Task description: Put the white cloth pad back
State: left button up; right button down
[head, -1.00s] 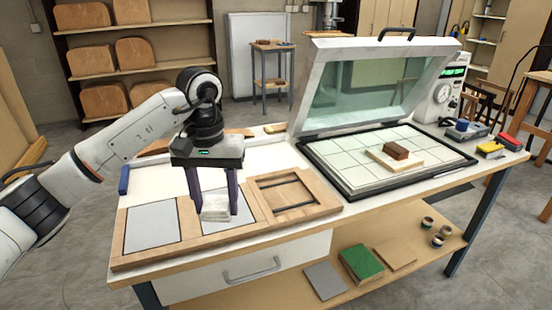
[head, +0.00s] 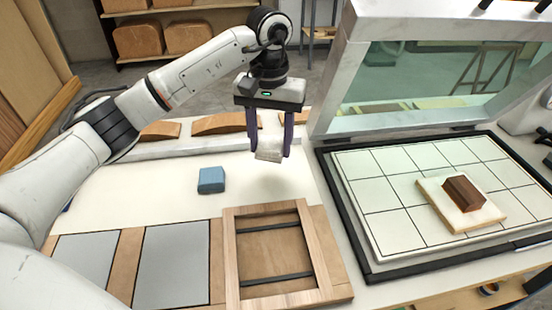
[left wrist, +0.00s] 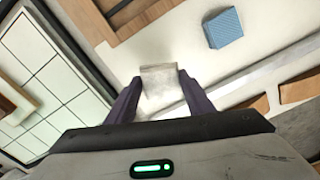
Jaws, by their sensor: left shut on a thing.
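The white cloth pad (head: 269,149) is held between the fingers of my left gripper (head: 270,152), which is shut on it. The pad hangs above the white bench top, behind the wooden frame and left of the press. In the left wrist view the pad (left wrist: 160,88) shows between the purple fingertips (left wrist: 153,95), with bare bench top around it. My right gripper is not in either view.
A blue block (head: 211,180) sits on the bench left of the pad. The wooden frame (head: 232,250) and grey panels (head: 172,262) lie in front. Curved wooden pieces (head: 225,122) lie behind. The open press (head: 385,270) at right carries a brown block (head: 463,192) on a pale board (head: 437,190).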

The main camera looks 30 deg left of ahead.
aim_at(271, 176)
pick_arm(q)
jog(key=shift+s+f, duration=0.15)
jog(key=shift+f, duration=3.1)
jog(key=o, duration=0.9)
jog(key=shift+w, duration=0.2)
notch_tip(271, 176, up, 12)
jog(key=shift+r+b, duration=0.15)
jog(key=shift+b, duration=0.2)
